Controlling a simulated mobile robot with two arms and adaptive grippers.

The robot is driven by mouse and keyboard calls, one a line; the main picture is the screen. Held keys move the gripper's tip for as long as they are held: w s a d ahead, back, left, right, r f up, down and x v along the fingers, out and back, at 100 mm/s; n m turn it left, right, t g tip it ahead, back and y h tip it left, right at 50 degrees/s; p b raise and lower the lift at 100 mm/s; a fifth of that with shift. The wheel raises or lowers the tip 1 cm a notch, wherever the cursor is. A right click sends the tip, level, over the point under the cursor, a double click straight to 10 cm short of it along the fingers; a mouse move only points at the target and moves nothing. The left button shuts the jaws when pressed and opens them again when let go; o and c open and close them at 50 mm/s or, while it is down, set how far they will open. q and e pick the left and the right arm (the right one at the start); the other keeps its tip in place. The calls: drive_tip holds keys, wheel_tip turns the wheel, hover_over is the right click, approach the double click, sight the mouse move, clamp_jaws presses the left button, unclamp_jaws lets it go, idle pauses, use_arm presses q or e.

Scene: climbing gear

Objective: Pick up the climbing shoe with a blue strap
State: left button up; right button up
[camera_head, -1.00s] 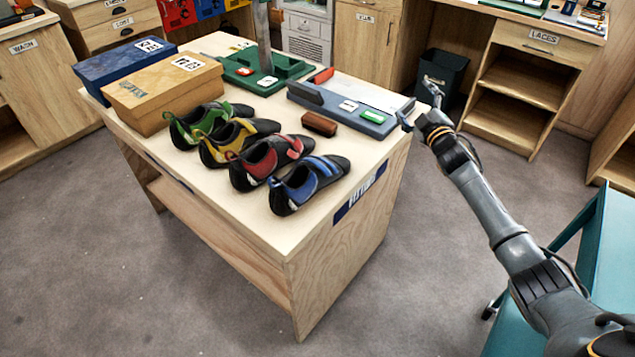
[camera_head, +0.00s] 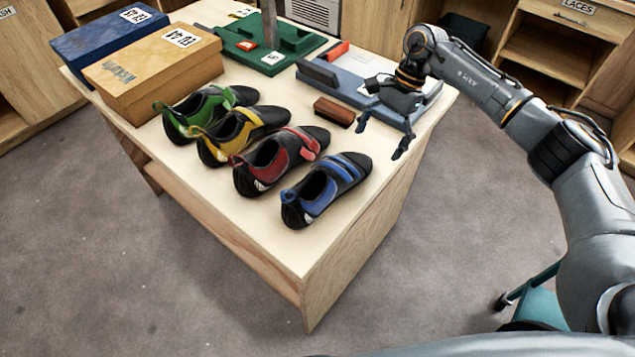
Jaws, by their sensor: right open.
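The climbing shoe with a blue strap (camera_head: 325,188) lies on the wooden table, at the right end of a row of shoes. It is black with blue panels, and its toe points to the upper right. My right gripper (camera_head: 381,138) is open and empty. It hangs over the right side of the table, up and to the right of the blue shoe's toe, apart from it, with its fingers pointing down. My left gripper is not in view.
Beside it stand shoes with red (camera_head: 279,160), yellow (camera_head: 240,134) and green (camera_head: 205,111) parts. A brown brush (camera_head: 334,112) lies behind the blue shoe, near a grey-blue tray (camera_head: 345,88). Shoe boxes (camera_head: 150,72) stand at left. The table's front corner is clear.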

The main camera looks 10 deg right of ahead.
sight(339, 163)
drive_tip(key=s+a+p, duration=0.1)
drive_tip(key=a, duration=0.1)
drive_tip(key=s+a+p, duration=0.1)
drive_tip(key=a+p, duration=0.1)
drive_tip(key=a, duration=0.1)
drive_tip(key=shift+s+a+r+p, duration=0.3)
drive_tip(key=shift+s, duration=0.1)
drive_tip(key=shift+s+a+f, duration=0.15)
drive_tip(key=shift+a+f, duration=0.05)
drive_tip(key=shift+a, duration=0.25)
drive_tip(key=shift+s+a+p, duration=0.1)
drive_tip(key=shift+a+p, duration=0.1)
drive_tip(key=shift+p, duration=0.15)
drive_tip(key=a+p, duration=0.1)
drive_tip(key=s+a+p, duration=0.1)
drive_tip(key=a, duration=0.1)
drive_tip(key=shift+s+a+r+p, duration=0.3)
drive_tip(key=shift+s+p, duration=0.05)
drive_tip(key=shift+p, duration=0.05)
drive_tip(key=b+x, duration=0.1)
drive_tip(key=x, duration=0.2)
drive_tip(key=shift+f, duration=0.35)
drive_tip(key=shift+w, duration=0.1)
drive_tip(key=c, duration=1.1)
